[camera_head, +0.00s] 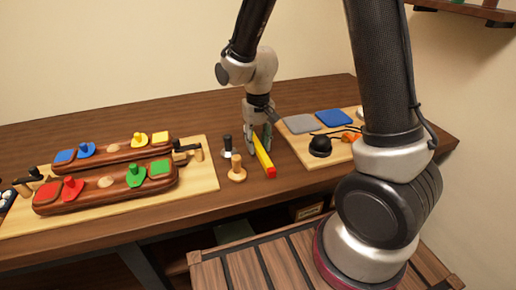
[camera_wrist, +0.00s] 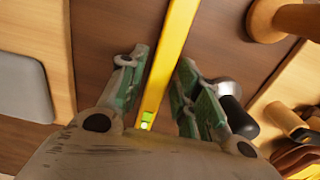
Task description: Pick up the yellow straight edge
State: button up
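The yellow straight edge (camera_head: 262,155) lies on the brown table between two wooden boards, with a red near end. In the wrist view the straight edge (camera_wrist: 174,50) runs between my fingers, and a small green mark shows at its lower end. My gripper (camera_head: 258,140) points down over its far part; the fingers of my gripper (camera_wrist: 160,80) are apart, one on each side of the bar, with gaps visible. In the head view the fingers hide part of the straight edge. I cannot tell exactly how high the fingertips are above the table.
A wooden peg tool (camera_head: 237,170) and a black-handled tool (camera_head: 227,146) stand close left of the straight edge. The left board (camera_head: 205,180) bears two long red-brown blocks with coloured pieces. The right board (camera_head: 298,153) bears grey and blue pads and a black round object.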

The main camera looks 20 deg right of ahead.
grip_shut()
